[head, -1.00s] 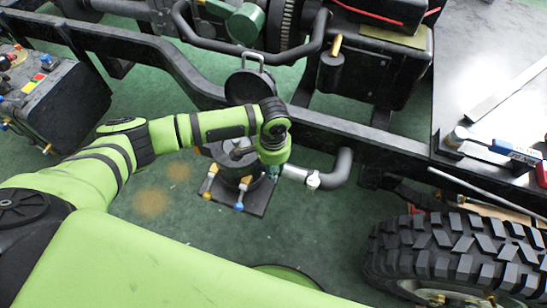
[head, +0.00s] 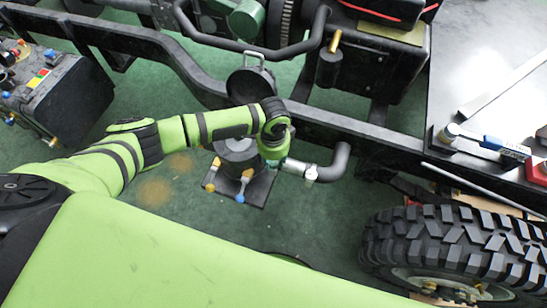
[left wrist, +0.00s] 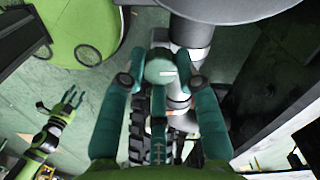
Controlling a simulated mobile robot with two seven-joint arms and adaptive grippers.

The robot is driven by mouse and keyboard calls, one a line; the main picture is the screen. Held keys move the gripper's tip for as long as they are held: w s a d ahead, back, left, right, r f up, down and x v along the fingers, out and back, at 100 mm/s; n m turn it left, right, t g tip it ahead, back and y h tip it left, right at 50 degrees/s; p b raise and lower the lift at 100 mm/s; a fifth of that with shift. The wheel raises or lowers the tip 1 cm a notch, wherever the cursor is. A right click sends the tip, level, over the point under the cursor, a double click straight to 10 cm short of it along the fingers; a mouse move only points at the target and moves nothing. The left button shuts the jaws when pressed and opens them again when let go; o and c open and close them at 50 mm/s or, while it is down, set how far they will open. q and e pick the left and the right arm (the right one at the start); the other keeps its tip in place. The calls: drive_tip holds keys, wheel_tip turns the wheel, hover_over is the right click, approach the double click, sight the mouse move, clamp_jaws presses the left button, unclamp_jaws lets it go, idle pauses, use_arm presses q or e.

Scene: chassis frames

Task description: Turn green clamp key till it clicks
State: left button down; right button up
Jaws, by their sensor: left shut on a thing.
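My left gripper (head: 275,166) is low beside the black hose (head: 336,165), at the end of its silver pipe part. In the left wrist view the teal fingers of this gripper (left wrist: 160,76) are closed around a round green key (left wrist: 160,68) with a pale mark on its face. The key sits against the grey pipe (left wrist: 188,40). In the head view the key is hidden by my gripper. A silver clamp fitting (head: 311,174) shows on the hose. My right gripper (left wrist: 66,104) shows in the left wrist view with its teal fingers spread and empty.
A black canister (head: 238,154) on a dark plate with yellow and blue fittings stands just left of my left gripper. The black chassis rail (head: 345,133) runs close behind. A large tyre (head: 455,248) is at the lower right. Green floor (head: 225,222) is free in front.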

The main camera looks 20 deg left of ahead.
sight(272, 162)
use_arm(q)
drive_tip(key=shift+s+a+f, duration=0.15)
drive_tip(key=shift+s, duration=0.05)
drive_tip(key=c, duration=0.9)
unclamp_jaws()
drive_tip(key=shift+w, duration=0.1)
drive_tip(key=shift+r, duration=0.45)
wheel_tip(272, 162, up, 11)
drive_tip(key=shift+r, duration=0.15)
